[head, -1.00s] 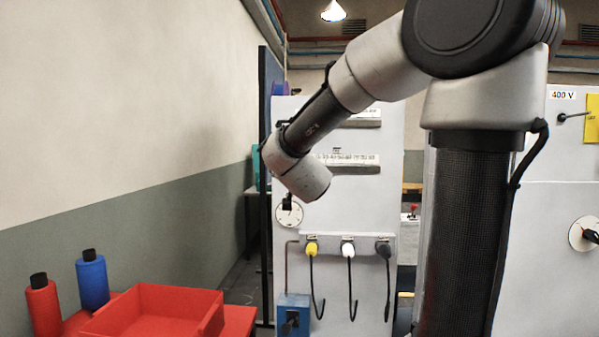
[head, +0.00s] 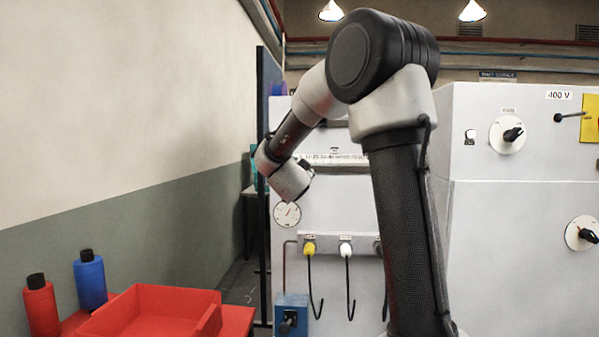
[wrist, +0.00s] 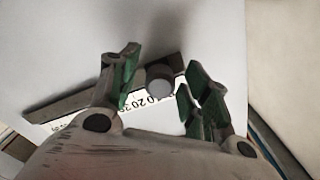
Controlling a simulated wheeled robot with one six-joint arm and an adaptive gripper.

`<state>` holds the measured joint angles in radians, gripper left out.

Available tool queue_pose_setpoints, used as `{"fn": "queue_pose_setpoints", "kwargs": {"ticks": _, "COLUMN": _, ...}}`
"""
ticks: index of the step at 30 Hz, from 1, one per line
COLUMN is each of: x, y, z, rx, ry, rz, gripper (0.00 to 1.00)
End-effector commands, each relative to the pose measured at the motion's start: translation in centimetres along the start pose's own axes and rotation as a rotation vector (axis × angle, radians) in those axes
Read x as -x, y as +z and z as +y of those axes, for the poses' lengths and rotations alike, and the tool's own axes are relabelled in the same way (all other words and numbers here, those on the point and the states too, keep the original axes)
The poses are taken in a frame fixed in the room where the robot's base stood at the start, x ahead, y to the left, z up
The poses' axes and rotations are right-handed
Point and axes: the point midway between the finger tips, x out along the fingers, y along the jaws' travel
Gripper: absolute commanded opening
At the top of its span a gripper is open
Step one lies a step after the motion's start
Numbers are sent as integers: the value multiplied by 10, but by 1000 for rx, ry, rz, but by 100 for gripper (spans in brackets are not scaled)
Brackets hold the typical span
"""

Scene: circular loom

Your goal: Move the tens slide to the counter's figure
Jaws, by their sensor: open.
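In the wrist view a round grey knob (wrist: 160,78), which looks like a slide's knob, stands at a white number scale (wrist: 70,119) with a dark bar along it; the figures 10, 20 and 30 seem to show. My gripper (wrist: 165,72) is open, with one green-padded finger on each side of the knob; contact cannot be told. In the head view a scale strip (head: 340,158) crosses the pale panel behind my arm, and my gripper's fingers are hidden. Which slide this is cannot be read. I cannot make out the counter or its figure.
Below the scale are a round dial (head: 287,214), yellow (head: 309,249) and white (head: 345,250) hooked handles, and a blue box (head: 291,314). A red tray (head: 150,298) and two spools stand at left. A grey cabinet (head: 520,220) with knobs is at right.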

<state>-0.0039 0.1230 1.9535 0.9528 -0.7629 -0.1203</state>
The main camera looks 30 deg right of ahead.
Motion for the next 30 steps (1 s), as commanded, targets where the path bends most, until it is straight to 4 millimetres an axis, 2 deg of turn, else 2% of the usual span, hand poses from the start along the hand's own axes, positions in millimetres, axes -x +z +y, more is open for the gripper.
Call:
{"fn": "queue_pose_setpoints", "kwargs": {"ticks": 3, "x": 0, "y": 0, "z": 0, "rx": 0, "ry": 0, "rz": 0, "gripper": 48}}
{"fn": "queue_pose_setpoints", "kwargs": {"ticks": 11, "x": 0, "y": 0, "z": 0, "rx": 1, "ry": 0, "rz": -1, "gripper": 0}}
{"fn": "queue_pose_setpoints", "kwargs": {"ticks": 20, "x": 0, "y": -2, "z": 3, "rx": 1, "ry": 1, "rz": 0, "gripper": 0}}
{"fn": "queue_pose_setpoints", "kwargs": {"ticks": 23, "x": 0, "y": -11, "z": 14, "rx": 2, "ry": 2, "rz": 1, "gripper": 0}}
{"fn": "queue_pose_setpoints", "kwargs": {"ticks": 30, "x": 1, "y": -52, "z": 65, "rx": 4, "ry": 5, "rz": 3, "gripper": 0}}
